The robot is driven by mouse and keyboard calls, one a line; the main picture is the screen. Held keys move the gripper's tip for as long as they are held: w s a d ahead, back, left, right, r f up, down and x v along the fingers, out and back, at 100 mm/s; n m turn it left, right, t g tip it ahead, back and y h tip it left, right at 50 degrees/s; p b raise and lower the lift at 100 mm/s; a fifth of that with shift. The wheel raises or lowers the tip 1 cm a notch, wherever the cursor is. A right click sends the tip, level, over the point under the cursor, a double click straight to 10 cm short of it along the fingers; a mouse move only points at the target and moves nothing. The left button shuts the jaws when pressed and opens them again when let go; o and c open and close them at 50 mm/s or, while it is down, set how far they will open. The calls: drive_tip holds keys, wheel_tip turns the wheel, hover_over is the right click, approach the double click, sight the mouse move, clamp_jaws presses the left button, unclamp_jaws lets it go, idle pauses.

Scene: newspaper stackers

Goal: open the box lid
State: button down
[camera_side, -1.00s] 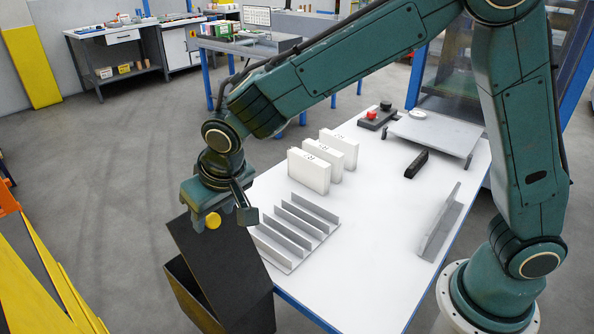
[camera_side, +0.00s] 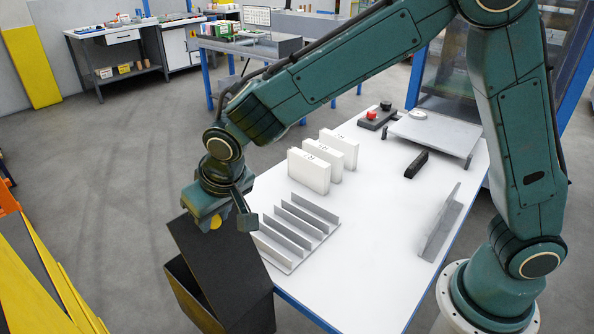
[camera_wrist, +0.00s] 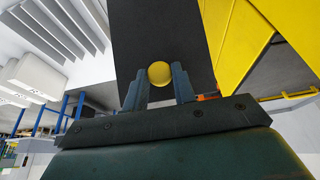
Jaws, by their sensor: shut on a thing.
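The black box (camera_side: 193,298) stands at the left front corner of the white table, beside it. Its black lid (camera_side: 222,262) is raised at a steep tilt, with a gap showing between lid and box at the left. The lid also shows in the wrist view (camera_wrist: 160,25). A round yellow knob (camera_wrist: 161,73) sits at the lid's edge; it shows partly in the side view (camera_side: 215,223). My gripper (camera_wrist: 159,78) is shut on the knob, one finger on each side. In the side view my gripper (camera_side: 220,215) is at the lid's upper edge. The box's inside is mostly hidden.
The grey slotted rack (camera_side: 290,232) stands on the white table (camera_side: 375,220) close right of the lid. Several white blocks (camera_side: 310,172) stand behind it. A black object (camera_side: 416,164) lies farther right. Yellow barriers (camera_side: 45,280) are at the left.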

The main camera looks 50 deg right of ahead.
drive_tip(key=s+t, duration=0.4)
drive_tip(key=s, duration=0.5)
drive_tip(key=shift+s+r+t, duration=0.2)
drive_tip(key=shift+s+t, duration=0.1)
drive_tip(key=shift+s, duration=0.1)
drive_tip(key=c, duration=1.1)
unclamp_jaws()
drive_tip(key=shift+c, duration=0.2)
drive_tip(key=shift+r, duration=0.1)
drive_tip(key=shift+r, duration=0.1)
drive_tip(key=s+r, duration=0.3)
drive_tip(key=r, duration=0.7)
drive_tip(key=shift+s+r, duration=0.15)
drive_tip(key=shift+s, duration=0.1)
